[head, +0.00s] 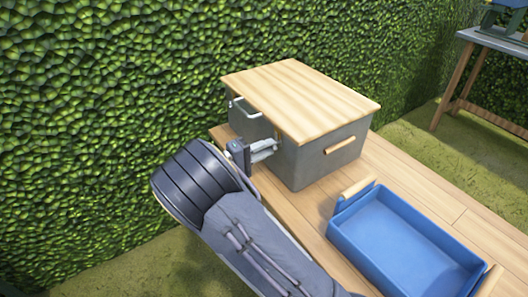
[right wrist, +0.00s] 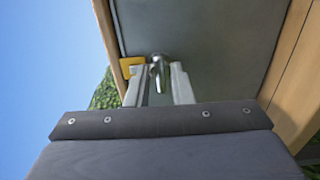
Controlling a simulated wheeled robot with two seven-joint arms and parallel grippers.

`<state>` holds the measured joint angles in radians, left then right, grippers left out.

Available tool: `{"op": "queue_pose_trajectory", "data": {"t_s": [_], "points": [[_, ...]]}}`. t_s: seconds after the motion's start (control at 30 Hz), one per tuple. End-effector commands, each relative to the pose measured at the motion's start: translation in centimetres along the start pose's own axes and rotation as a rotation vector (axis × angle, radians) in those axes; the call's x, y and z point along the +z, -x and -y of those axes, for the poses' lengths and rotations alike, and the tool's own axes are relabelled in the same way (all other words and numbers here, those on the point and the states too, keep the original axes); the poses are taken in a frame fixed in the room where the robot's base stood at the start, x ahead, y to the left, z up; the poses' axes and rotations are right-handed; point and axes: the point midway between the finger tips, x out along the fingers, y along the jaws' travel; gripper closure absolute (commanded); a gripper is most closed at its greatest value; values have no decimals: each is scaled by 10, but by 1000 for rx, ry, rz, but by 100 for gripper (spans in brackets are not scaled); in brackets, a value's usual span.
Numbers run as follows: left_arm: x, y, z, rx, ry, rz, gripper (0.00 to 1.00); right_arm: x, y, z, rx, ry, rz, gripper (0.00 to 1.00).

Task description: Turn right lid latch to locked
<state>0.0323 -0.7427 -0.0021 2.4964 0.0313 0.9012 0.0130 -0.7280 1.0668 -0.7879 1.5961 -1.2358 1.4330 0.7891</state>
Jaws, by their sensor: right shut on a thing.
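A grey box (head: 312,168) with a pale wooden lid (head: 300,100) stands on the wooden table. My right gripper (head: 268,147) is at the box's front, below the lid edge. In the right wrist view, its two silver fingers (right wrist: 158,72) are on either side of a small metal latch (right wrist: 157,60) and shut on it. A yellow piece (right wrist: 131,66) shows beside the latch by the lid edge. The fingers hide part of the latch, and I cannot tell its exact turn. My left gripper is not in view.
A pale metal handle (head: 245,107) is on the box's front at left. A blue tray (head: 400,240) with wooden handles is on the table (head: 430,180) to the right. A hedge (head: 100,90) stands close behind and left. Another table (head: 490,40) is at the far right.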

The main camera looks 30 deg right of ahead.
Motion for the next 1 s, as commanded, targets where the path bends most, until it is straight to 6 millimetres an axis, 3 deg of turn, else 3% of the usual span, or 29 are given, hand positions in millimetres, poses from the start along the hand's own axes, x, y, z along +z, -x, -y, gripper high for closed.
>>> {"op": "queue_pose_trajectory", "data": {"t_s": [0.47, 0.5, 0.63, 1.0], "points": [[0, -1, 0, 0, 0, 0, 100, 0, -1, 0, 0, -12, 3, 100], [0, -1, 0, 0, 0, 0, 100, 0, -1, 0, 0, -12, 3, 76], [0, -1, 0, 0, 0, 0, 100, 0, -1, 0, 0, -12, 2, 59], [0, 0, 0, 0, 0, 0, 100, -1, 7, -1, 0, -12, -2, 58]]}}
